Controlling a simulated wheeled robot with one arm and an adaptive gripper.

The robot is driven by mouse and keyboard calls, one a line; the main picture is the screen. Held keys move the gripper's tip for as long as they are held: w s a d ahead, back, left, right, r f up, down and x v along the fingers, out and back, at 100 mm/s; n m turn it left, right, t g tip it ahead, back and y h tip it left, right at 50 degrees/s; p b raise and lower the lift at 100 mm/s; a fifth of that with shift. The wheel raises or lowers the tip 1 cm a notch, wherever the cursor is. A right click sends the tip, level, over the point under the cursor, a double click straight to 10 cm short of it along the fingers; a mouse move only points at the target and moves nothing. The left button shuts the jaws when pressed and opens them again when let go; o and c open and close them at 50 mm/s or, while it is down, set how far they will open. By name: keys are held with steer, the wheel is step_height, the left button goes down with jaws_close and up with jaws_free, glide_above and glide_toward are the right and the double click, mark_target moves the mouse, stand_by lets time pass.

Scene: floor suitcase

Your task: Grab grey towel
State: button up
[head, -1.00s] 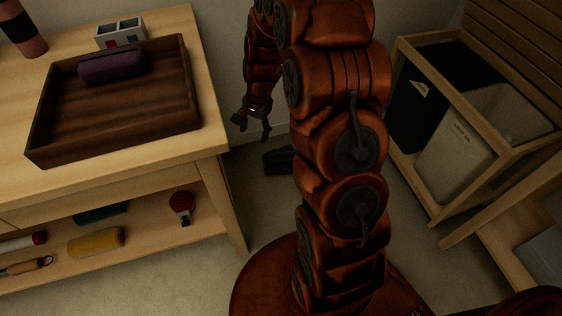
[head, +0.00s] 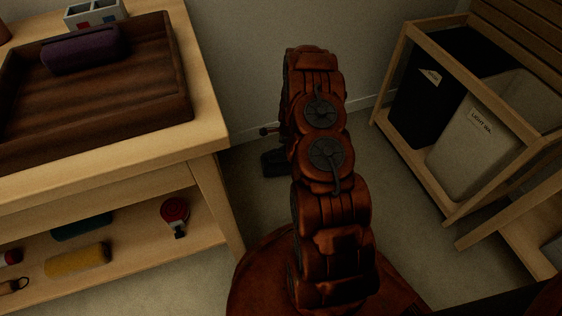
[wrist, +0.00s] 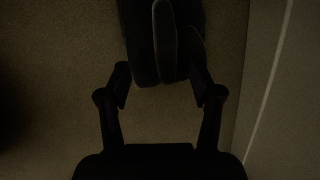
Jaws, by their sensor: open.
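A dark grey, soft-looking bundle with rounded folds, which looks like the grey towel (wrist: 160,45), lies on the carpet at the top middle of the wrist view. In the head view the towel (head: 275,163) is a dark shape on the floor by the wall, partly hidden by my arm. My gripper (wrist: 160,82) is open and empty, with its fingers spread on either side of the towel's near end. I cannot tell how high above it they are. In the head view my arm hides most of the gripper.
A wooden table (head: 208,140) with a dark tray (head: 100,135) on top stands at the left; its lower shelf holds a yellow roll (head: 78,260) and a red-and-white item (head: 175,213). A wooden rack (head: 450,205) with bins stands at the right. The wall is close to the towel.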

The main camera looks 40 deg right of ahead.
mark_target(273, 165)
steer(key=f, duration=0.1)
steer(key=d+f, duration=0.1)
steer(key=f, duration=0.1)
steer(key=shift+m+b, duration=0.3)
steer(key=shift+w+a+f+b, duration=0.1)
steer(key=shift+w+f+b, duration=0.2)
steer(key=shift+f+b, duration=0.55)
steer(key=shift+w+d+f+b, duration=0.1)
steer(key=shift+w+f+b, duration=0.3)
steer(key=shift+f, duration=0.9)
steer(key=shift+w+a+f+b, duration=0.1)
steer(key=shift+w+f+b, duration=0.15)
steer(key=shift+f+b, duration=0.6)
steer(key=shift+f+p, duration=0.2)
steer(key=shift+p, duration=0.15)
jaws_close()
